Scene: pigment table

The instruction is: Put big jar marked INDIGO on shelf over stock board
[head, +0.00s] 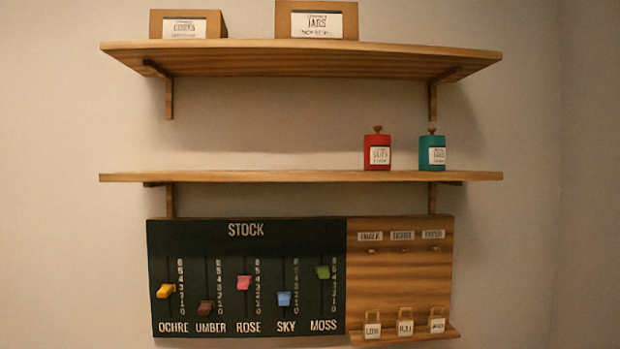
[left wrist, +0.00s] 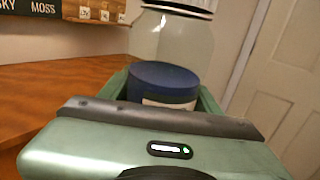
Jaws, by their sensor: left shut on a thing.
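A big clear jar (left wrist: 172,45) with dark blue contents and a dark rim at its top is in the left wrist view. Its pale label is mostly hidden behind my gripper, so I cannot read the name. My left gripper (left wrist: 163,92) is shut on the jar, fingers on both sides, and the jar looks about upright. The shelf over the stock board (head: 250,177) is in the head view. The stock board (head: 247,262) hangs below it. Neither gripper shows in the head view.
A red canister (head: 377,153) and a teal canister (head: 432,153) stand on that shelf's right part; its left and middle are clear. An upper shelf (head: 300,60) holds two boxes. A wooden tabletop (left wrist: 60,88) and a door (left wrist: 290,75) show in the left wrist view.

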